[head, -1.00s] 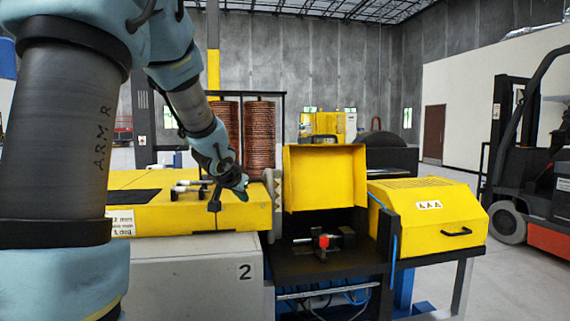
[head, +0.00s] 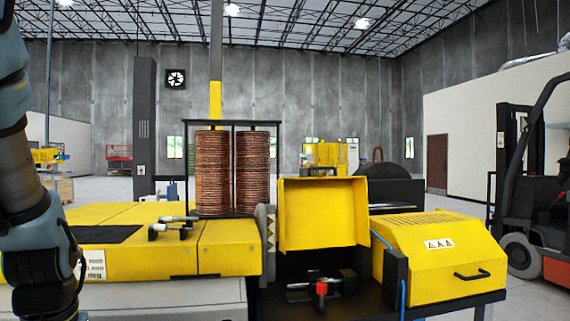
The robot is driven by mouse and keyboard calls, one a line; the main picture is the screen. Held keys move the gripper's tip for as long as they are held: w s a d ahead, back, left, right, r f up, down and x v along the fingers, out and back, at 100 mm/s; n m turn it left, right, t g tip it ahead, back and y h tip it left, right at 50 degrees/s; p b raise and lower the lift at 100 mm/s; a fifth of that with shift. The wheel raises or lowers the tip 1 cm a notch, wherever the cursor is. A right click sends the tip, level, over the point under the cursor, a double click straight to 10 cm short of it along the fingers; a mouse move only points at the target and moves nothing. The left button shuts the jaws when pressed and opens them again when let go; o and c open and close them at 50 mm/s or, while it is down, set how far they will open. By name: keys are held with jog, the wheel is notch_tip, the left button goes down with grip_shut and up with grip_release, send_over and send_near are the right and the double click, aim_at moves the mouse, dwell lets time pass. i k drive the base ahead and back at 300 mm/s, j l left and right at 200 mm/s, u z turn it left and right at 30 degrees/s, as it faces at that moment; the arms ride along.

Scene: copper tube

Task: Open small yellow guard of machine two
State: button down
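Machine two is a long bench with yellow covers (head: 225,247) on its left part. A small yellow guard (head: 322,212) stands raised in the middle, its hollow side facing me. Below it, a dark work area with a red-knobbed fixture (head: 321,288) lies uncovered. To its right, a wider yellow guard (head: 432,255) with a black handle (head: 472,275) and warning labels is down. My arm hangs at the left edge, well left of both guards and apart from them. Its fingertips are not visible, so the gripper's state does not show.
Small black-and-silver levers (head: 175,226) stick up from the left yellow cover. Two copper tube coils (head: 252,172) stand behind. A dark post (head: 395,275) with a blue hose stands between the two guards. A forklift (head: 535,200) is at the right.

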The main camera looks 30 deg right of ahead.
aim_at(325, 211)
jog(key=l+u, duration=0.2)
jog(key=l, duration=0.25)
jog(key=k+l+u, duration=0.2)
jog(key=l, duration=0.25)
jog(key=k+l+u, duration=0.2)
jog(key=l, duration=0.3)
jog(key=i, duration=0.1)
